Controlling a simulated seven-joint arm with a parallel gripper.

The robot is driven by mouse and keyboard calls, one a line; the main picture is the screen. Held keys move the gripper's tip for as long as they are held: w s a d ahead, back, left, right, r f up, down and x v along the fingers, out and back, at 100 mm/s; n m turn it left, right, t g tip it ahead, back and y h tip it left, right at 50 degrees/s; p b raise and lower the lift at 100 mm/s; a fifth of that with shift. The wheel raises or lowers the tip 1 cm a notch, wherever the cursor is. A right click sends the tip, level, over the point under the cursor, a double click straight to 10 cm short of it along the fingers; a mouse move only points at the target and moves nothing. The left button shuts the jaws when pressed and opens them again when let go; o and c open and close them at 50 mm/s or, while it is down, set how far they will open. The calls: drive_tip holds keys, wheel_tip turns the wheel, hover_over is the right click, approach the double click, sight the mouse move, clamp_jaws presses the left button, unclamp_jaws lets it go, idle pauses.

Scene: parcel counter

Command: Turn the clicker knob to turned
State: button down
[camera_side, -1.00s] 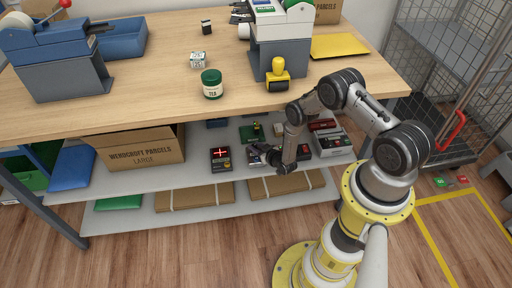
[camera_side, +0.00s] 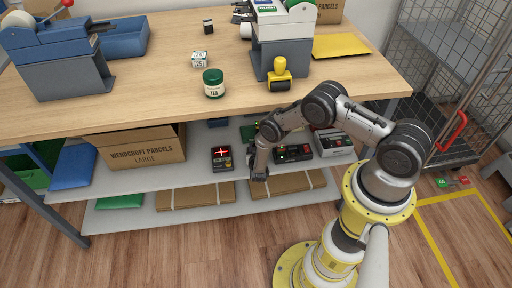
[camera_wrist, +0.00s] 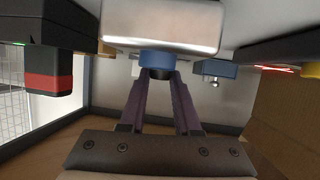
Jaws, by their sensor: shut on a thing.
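The clicker is the pale metal box (camera_wrist: 160,25) at the top centre of the wrist view. Its blue knob (camera_wrist: 158,58) sticks out from it. My gripper (camera_wrist: 160,80) is shut on the knob, with a dark fingertip against each side. In the side view my gripper (camera_side: 254,172) is at the front of the upper shelf under the counter. There my arm hides most of the clicker and its knob. I cannot tell the knob's angle.
A dark device with a red lit display (camera_side: 221,153) stands close on the left. A dark device with lit lights (camera_side: 294,153) and a grey-topped one (camera_side: 333,143) stand on the right. The counter top (camera_side: 150,100) overhangs the shelf. A cardboard box (camera_side: 142,147) is further left.

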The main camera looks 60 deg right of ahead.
drive_tip(key=shift+m+g+h, duration=0.3)
drive_tip(key=shift+m+g, duration=0.2)
drive_tip(key=shift+g, duration=0.2)
drive_tip(key=c, duration=0.6)
unclamp_jaws()
drive_tip(key=v, duration=1.3)
drive_tip(key=shift+s+a, duration=0.1)
drive_tip(key=shift+a, duration=0.3)
